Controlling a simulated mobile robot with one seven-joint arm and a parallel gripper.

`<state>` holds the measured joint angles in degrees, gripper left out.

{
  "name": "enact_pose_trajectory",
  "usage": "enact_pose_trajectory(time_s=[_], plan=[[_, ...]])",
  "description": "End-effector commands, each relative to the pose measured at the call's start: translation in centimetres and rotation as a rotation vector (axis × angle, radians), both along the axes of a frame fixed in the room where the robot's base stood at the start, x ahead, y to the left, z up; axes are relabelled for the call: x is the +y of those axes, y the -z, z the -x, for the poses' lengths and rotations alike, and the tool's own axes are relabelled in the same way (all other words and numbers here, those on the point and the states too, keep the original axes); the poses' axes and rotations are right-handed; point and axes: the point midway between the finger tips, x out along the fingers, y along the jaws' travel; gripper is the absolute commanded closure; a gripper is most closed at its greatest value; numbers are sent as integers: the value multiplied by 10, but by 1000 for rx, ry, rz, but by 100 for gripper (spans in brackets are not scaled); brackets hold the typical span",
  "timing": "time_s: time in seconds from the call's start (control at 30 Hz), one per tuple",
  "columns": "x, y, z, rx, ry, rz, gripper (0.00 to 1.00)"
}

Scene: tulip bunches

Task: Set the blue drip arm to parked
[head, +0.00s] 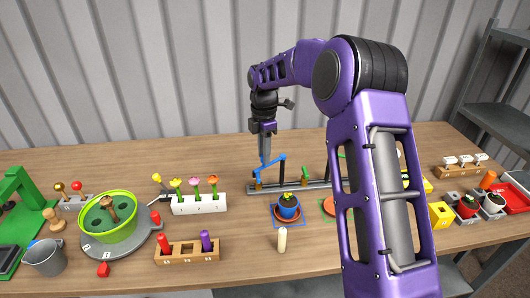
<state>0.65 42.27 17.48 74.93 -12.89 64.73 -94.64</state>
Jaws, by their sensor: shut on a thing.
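The blue drip arm (275,161) stands on a grey rail (309,186) near the middle of the table, with its bar reaching left from its post. My gripper (263,155) comes down from above at the left part of the bar and is shut on the blue drip arm. The fingertips are small here, so the exact grip is hard to see. A blue pot (288,209) with a yellow flower sits on a saucer inside a blue outline in front of the rail. No parked mark is readable.
A green drip arm (341,154) stands right of the blue one, partly hidden by my arm. A white flower block (199,206) is to the left, with a green bowl (107,228) farther left. A cream peg (282,240) stands in front.

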Motion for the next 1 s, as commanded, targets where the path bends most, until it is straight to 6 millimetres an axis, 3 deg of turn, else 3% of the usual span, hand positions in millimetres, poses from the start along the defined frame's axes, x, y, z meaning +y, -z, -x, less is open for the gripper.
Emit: enact_pose_trajectory(time_s=[0.1, 0.13, 0.3, 0.67, 0.83, 1.0], plan=[[0, -1, -1, -3, -1, 0, 100], [0, -1, -1, -3, -1, 0, 68], [0, 0, -1, -2, -1, 0, 41], [0, -5, 0, -1, -1, 1, 41], [0, -31, -1, -4, -1, -1, 41], [0, -73, -1, -5, -1, -1, 41]])
